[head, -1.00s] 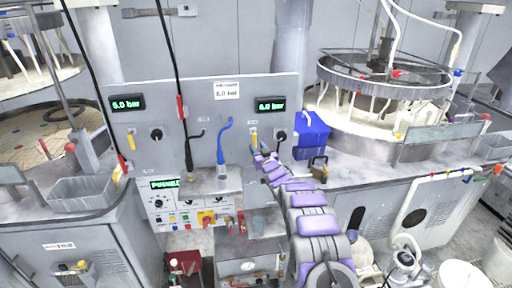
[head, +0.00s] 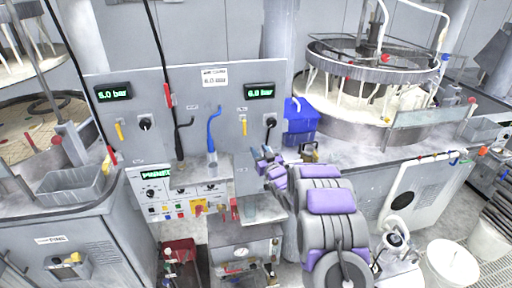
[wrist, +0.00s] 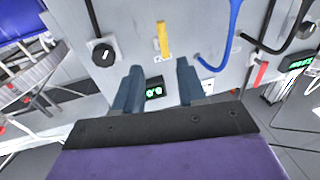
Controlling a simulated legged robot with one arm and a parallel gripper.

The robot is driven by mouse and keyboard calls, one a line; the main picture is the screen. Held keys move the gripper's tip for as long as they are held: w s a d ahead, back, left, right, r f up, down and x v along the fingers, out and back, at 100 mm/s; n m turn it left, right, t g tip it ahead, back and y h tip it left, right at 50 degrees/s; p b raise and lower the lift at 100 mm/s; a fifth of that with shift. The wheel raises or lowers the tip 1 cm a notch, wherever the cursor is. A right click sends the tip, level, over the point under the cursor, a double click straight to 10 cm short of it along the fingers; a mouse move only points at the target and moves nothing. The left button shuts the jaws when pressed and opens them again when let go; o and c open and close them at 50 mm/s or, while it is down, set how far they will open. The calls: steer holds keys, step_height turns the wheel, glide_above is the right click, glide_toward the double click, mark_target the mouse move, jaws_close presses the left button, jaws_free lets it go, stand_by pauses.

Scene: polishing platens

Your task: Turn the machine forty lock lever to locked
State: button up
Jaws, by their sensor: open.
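A grey panel (head: 190,80) carries two yellow levers. The right yellow lever (head: 244,125) is about upright beside a black knob (head: 269,122), below the right green display (head: 260,92); the left one (head: 119,131) is below the left display. Their labels are too small to read, so I cannot tell which belongs to machine forty. My gripper (head: 262,155) is in front of the panel, below and right of the right lever. In the wrist view my gripper (wrist: 158,82) is open and empty, with a green display between its fingers. A yellow lever (wrist: 163,40) stands beyond the fingers, apart from them.
A blue hose handle (head: 212,130) and a black one (head: 180,140) rise from the ledge left of my gripper. A blue bin (head: 301,122) stands to the right. A control box (head: 170,195) with buttons is below. Polishing machines (head: 375,75) flank the panel.

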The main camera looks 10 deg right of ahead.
steer(key=shift+v, duration=0.9)
steer(key=s+a+g+h+b, duration=0.1)
steer(key=s+g, duration=0.5)
steer(key=s, duration=1.4)
steer(key=s+a+r+m+g+h+b, duration=0.1)
steer(key=s+a+g+b, duration=0.2)
steer(key=s, duration=1.8)
steer(key=s+a+m+g+h+b, duration=0.1)
steer(key=s+a+g+b, duration=0.1)
steer(key=s+g, duration=0.9)
steer(key=s, duration=1)
steer(key=shift+a+r+h, duration=0.2)
steer(key=shift+h, duration=0.1)
steer(key=shift+s, duration=0.1)
